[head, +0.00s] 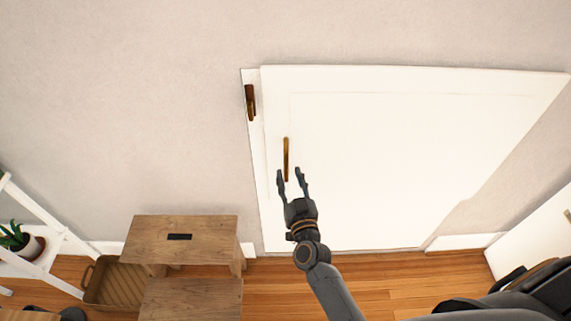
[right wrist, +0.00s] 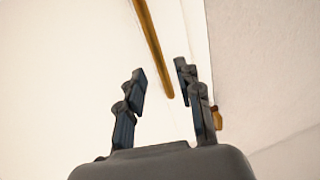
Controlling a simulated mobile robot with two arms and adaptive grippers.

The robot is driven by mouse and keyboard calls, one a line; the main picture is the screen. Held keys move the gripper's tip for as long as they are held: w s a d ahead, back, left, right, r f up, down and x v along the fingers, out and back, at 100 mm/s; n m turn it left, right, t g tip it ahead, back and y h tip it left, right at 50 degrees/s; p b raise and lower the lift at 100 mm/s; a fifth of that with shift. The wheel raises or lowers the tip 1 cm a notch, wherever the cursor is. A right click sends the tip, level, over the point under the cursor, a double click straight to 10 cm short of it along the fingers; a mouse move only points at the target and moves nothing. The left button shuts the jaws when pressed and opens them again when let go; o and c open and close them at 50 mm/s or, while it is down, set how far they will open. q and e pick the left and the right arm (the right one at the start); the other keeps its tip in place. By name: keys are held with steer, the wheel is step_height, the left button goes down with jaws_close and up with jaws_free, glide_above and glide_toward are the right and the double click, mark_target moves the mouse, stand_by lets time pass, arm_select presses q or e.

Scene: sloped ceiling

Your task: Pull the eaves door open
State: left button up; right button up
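The eaves door (head: 400,150) is a large white panel set in the pale wall, and it looks closed. A long brass-brown handle (head: 286,158) stands upright near its left edge. My right gripper (head: 289,173) is open and empty at the lower end of the handle. In the right wrist view, the handle (right wrist: 154,48) runs down to between the two spread fingers (right wrist: 160,76). I cannot tell how far the fingertips are from it, and no grip shows. My left gripper is not in view.
A brown latch (head: 250,102) sits on the white frame strip left of the door. A wooden step stool (head: 190,228), a brown basket (head: 112,284) and a white shelf with a plant (head: 15,237) stand to the left. Wooden floor (head: 385,285) is clear below the door.

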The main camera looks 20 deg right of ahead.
mark_target(287, 167)
steer(key=w, duration=0.4)
steer(key=shift+w+d, duration=0.2)
steer(key=shift+w, duration=0.2)
jaws_close()
